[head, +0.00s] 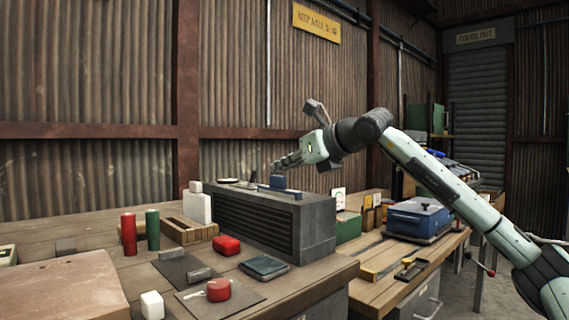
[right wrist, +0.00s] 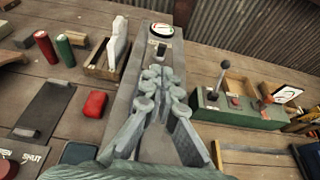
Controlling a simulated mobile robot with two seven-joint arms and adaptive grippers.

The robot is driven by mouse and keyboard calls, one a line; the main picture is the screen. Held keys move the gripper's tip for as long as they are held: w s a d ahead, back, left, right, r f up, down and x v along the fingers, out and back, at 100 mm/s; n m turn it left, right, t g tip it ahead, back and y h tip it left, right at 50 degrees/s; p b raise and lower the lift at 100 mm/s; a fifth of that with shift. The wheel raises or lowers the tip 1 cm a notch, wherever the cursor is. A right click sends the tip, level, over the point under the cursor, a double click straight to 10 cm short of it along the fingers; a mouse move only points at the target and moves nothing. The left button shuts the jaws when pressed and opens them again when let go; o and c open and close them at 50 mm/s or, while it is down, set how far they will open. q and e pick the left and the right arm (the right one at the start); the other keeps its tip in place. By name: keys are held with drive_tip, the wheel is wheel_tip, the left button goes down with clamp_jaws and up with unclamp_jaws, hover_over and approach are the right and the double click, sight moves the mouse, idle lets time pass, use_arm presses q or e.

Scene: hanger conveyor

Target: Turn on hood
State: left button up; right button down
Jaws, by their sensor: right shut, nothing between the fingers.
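The hood looks to be the long dark grey box (head: 262,224) with a slatted front, standing on the wooden bench. On its top is a small switch (right wrist: 160,48), with a round white-faced gauge (right wrist: 161,30) beyond it in the right wrist view. In the head view a small blue piece (head: 278,182) shows on the box top below my gripper. My right gripper (head: 278,164) is shut and empty above the box. In the right wrist view its fingertips (right wrist: 164,76) are close to the switch; I cannot tell whether they touch it. My left gripper is not in view.
Red (head: 129,234) and green (head: 153,229) cylinders stand left of the box, near a wooden tray (head: 186,233). A red block (head: 227,245) and a red button (head: 219,290) lie in front. A green box with a lever (right wrist: 235,112) and a blue case (head: 418,219) stand right.

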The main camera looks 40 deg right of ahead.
sight(254, 176)
drive_tip(key=shift+x, duration=1.05)
drive_tip(key=p+x, duration=0.1)
drive_tip(key=x, duration=0.2)
drive_tip(key=shift+w+a+f, duration=0.1)
drive_tip(key=shift+w, duration=0.25)
drive_tip(key=shift+w+f, duration=0.2)
drive_tip(key=shift+w, duration=0.25)
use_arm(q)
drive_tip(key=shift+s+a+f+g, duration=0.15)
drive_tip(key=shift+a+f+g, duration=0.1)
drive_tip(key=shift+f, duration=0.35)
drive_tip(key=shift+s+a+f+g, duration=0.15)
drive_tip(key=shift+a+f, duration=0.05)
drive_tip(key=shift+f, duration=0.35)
use_arm(e)
drive_tip(key=shift+r, duration=0.1)
drive_tip(key=shift+w, duration=0.1)
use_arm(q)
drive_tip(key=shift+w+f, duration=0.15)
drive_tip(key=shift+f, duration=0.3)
use_arm(e)
drive_tip(key=shift+r, duration=0.1)
